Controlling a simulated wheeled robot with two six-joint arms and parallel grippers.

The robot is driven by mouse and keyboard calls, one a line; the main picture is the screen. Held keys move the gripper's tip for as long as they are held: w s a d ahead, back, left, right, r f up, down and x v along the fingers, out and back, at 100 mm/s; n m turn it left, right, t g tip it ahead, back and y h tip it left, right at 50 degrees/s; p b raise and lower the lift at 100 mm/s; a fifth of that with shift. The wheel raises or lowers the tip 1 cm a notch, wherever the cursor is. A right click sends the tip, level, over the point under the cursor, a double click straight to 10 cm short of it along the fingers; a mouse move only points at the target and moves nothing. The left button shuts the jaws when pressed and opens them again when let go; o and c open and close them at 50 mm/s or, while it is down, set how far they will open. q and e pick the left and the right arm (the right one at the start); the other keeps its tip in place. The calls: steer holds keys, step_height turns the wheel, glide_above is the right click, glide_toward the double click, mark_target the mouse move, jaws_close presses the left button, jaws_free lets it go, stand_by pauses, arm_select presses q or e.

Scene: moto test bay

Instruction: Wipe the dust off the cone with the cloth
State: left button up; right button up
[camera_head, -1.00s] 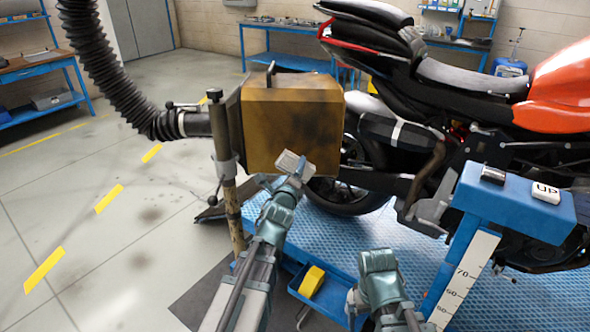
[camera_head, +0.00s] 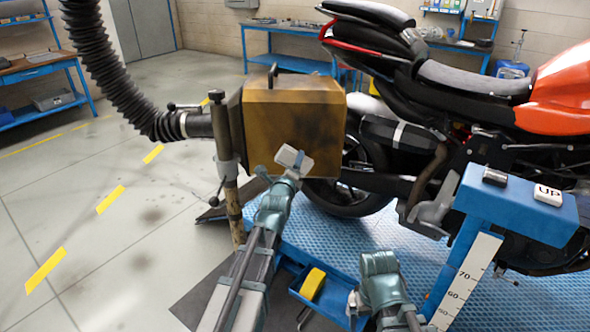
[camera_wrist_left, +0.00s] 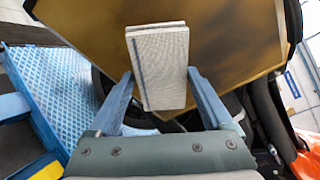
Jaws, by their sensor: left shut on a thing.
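The cone (camera_head: 293,112) is a boxy yellow-brown hood with dark smudges on its face, at the end of a black ribbed hose. My left gripper (camera_head: 287,172) is shut on a folded pale grey cloth (camera_head: 294,158) at the lower part of the cone's face. In the left wrist view the cloth (camera_wrist_left: 160,65) stands out between the two blue fingers (camera_wrist_left: 162,95), with the cone (camera_wrist_left: 225,40) behind it. I cannot tell whether the cloth touches the cone. My right arm shows at the lower middle, but its gripper fingers do not show.
A pole stand (camera_head: 226,175) stands left of the cone. The motorcycle (camera_head: 450,95) is close on the right, over a blue textured platform (camera_head: 330,245). A blue tray with a yellow item (camera_head: 312,284) lies between my arms. A blue control post (camera_head: 515,203) stands at right.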

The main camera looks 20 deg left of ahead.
mark_target(291, 147)
arm_select(q)
steer(key=shift+w+a, duration=0.35)
steer(key=shift+w, duration=0.25)
steer(key=shift+w+a, duration=0.3)
steer(key=shift+w, duration=0.25)
steer(key=shift+w+a, duration=0.25)
steer(key=shift+w, duration=0.8)
step_height(291, 147, up, 4)
steer(key=p, duration=0.4)
steer(key=shift+s, duration=0.15)
steer(key=shift+w, duration=0.2)
steer(key=shift+s+f+b, duration=0.15)
steer(key=shift+f+b, duration=1.95)
steer(key=shift+r, duration=0.1)
